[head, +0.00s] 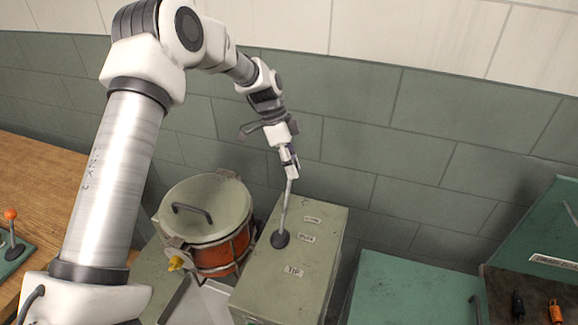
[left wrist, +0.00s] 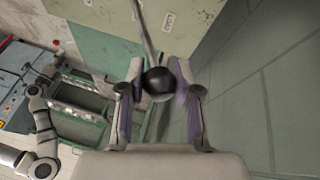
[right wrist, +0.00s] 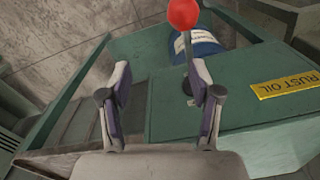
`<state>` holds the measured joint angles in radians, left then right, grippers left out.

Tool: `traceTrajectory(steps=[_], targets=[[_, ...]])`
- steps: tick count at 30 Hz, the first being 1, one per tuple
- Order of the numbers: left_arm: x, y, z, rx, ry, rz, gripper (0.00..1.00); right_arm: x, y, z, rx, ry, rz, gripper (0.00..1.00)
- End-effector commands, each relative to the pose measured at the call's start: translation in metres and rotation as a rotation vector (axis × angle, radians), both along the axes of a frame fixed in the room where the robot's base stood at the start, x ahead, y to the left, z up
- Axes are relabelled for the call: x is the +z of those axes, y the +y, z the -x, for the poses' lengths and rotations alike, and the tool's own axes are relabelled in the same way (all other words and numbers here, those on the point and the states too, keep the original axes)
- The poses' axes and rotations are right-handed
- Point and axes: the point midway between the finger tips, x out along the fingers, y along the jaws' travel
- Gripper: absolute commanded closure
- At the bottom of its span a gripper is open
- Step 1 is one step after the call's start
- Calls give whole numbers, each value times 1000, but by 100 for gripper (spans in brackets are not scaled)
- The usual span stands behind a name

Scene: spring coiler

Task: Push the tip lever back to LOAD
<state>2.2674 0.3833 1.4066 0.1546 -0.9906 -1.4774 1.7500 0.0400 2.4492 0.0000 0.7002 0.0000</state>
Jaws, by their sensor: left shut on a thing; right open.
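The tip lever (head: 285,208) is a thin metal rod rising from a black boot on top of a grey-green box (head: 268,292). Labels on the box top run from TIP (head: 293,270) at the near end to two smaller labels farther back. The rod rises nearly upright in the head view, its top toward the wall. My left gripper (head: 290,166) is shut around the lever's top. In the left wrist view, the black knob (left wrist: 160,84) sits between the fingers, with the LOAD label (left wrist: 168,20) beyond. My right gripper (right wrist: 158,95) is open and empty.
A lidded drum (head: 205,212) stands left of the lever box. A green cabinet (head: 400,292) is to its right, and the tiled wall rises behind. In the right wrist view, a red-knobbed lever (right wrist: 184,14) and a green RUST OIL box (right wrist: 245,115) lie ahead of the fingers.

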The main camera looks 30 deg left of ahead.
Motion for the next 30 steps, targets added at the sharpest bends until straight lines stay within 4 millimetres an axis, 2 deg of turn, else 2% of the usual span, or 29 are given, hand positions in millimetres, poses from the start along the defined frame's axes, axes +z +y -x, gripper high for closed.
traceTrajectory(steps=[9,10,12,23,26,30], targets=[[-1,1,-3,3,-11,-4,100,-2,0,1,0,1,0,37],[-1,1,-3,3,-11,-4,65,-2,0,1,0,1,0,37],[-1,1,-3,3,-11,-4,42,-2,0,0,0,1,0,37],[3,2,-2,3,-10,-2,42,-2,0,0,0,1,0,37],[15,7,-4,4,-11,-1,42,-2,0,0,0,1,0,37],[46,20,-6,4,-13,-2,42,-2,0,0,0,1,0,37]])
